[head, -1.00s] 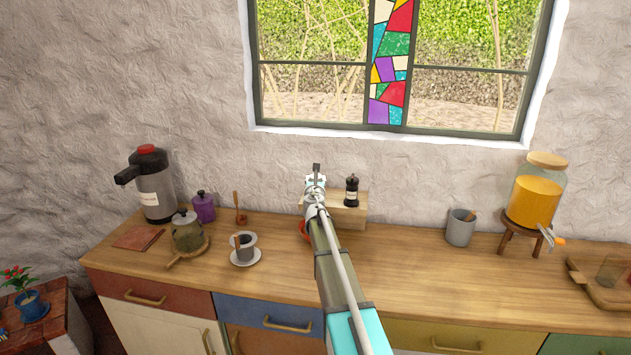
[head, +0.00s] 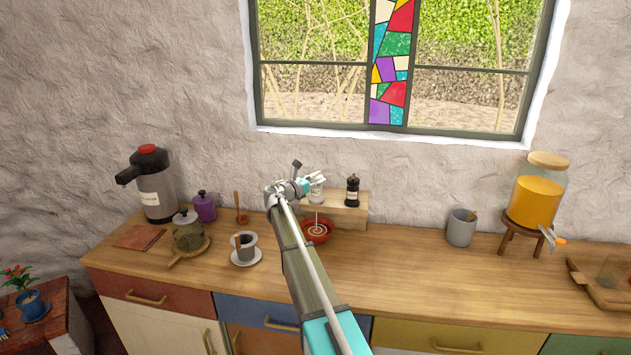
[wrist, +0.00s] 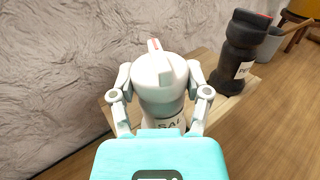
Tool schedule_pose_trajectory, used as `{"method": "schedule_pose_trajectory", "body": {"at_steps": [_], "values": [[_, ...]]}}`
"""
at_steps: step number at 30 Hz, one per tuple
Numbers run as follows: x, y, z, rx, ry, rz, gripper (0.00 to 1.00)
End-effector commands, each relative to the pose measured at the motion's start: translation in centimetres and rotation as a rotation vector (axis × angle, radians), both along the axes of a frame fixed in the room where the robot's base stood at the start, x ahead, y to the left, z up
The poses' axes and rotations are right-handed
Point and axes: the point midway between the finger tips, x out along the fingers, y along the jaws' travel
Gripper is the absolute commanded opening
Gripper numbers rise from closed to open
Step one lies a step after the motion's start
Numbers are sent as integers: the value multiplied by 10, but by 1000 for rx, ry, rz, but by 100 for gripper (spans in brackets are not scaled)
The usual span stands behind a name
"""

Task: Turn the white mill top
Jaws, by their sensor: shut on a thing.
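The white mill (wrist: 155,85) stands on a small wooden riser (head: 345,213), its lower label partly showing in the wrist view. My gripper (wrist: 160,75) is shut on its white top, one finger on each side. In the head view my gripper (head: 308,184) reaches the white mill (head: 317,194) from the left, and part of the mill is hidden by it. A small raised piece with a red mark shows on the mill's top in the wrist view.
A black mill (head: 352,190) stands on the riser just right of the white one. A red bowl (head: 317,232) with a whisk or stick sits in front of the riser. A grey cup (head: 461,228) is farther right. The counter between is clear.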

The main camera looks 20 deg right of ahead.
Motion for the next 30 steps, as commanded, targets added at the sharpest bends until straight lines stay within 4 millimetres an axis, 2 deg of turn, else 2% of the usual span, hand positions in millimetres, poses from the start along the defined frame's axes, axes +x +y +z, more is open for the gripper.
{"method": "schedule_pose_trajectory", "body": {"at_steps": [1, 21, 30], "values": [[5, 1, 0, 0, 0, -39, 14], [7, -1, 0, 0, 0, -622, 14], [5, -1, 0, 0, 0, -819, 14]]}}
